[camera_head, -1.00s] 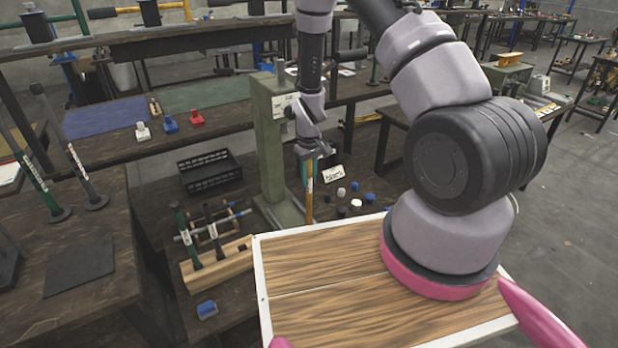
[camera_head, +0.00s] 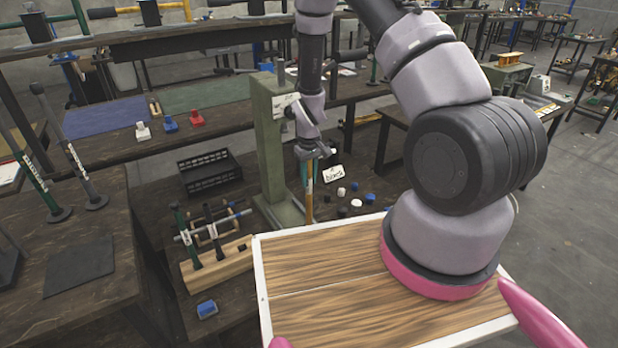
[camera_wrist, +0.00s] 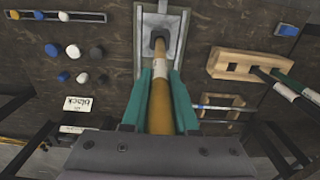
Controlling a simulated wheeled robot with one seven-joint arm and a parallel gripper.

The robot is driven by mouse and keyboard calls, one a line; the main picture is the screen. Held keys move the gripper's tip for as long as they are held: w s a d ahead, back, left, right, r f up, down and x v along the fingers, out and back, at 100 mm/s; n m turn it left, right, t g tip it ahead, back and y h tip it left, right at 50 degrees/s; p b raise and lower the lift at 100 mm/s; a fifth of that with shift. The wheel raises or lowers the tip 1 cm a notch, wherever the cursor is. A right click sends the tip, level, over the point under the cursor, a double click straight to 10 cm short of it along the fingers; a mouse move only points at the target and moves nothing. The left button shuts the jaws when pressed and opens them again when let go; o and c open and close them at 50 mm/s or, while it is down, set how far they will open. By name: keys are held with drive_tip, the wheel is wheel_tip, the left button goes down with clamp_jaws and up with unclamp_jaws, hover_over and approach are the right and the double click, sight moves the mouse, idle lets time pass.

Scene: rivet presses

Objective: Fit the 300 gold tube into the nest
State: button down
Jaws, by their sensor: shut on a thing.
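My gripper (camera_wrist: 160,100) has teal fingers shut on the gold tube (camera_wrist: 160,105), which carries a pale label band. In the wrist view the tube's far end is at the dark opening of the nest (camera_wrist: 171,24), a grey seat on the press base. I cannot tell whether the end is inside the opening or just above it. In the head view the gold tube (camera_head: 310,192) hangs about upright below my gripper (camera_head: 308,166), in front of the green press column (camera_head: 270,140). Its lower end is partly hidden by the wooden board's edge.
A wooden rack (camera_head: 215,262) with several dark and green-handled tubes stands left of the press. A black crate (camera_head: 211,172) is behind it. Several blue, white and black caps and a card (camera_head: 333,174) lie to the right. A blue block (camera_head: 207,309) lies in front.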

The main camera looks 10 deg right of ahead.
sight(309, 166)
drive_tip(key=shift+f, duration=2.85)
drive_tip(key=c, duration=0.6)
unclamp_jaws()
wheel_tip(309, 166, up, 11)
drive_tip(key=shift+f, duration=0.1)
drive_tip(key=shift+s, duration=0.1)
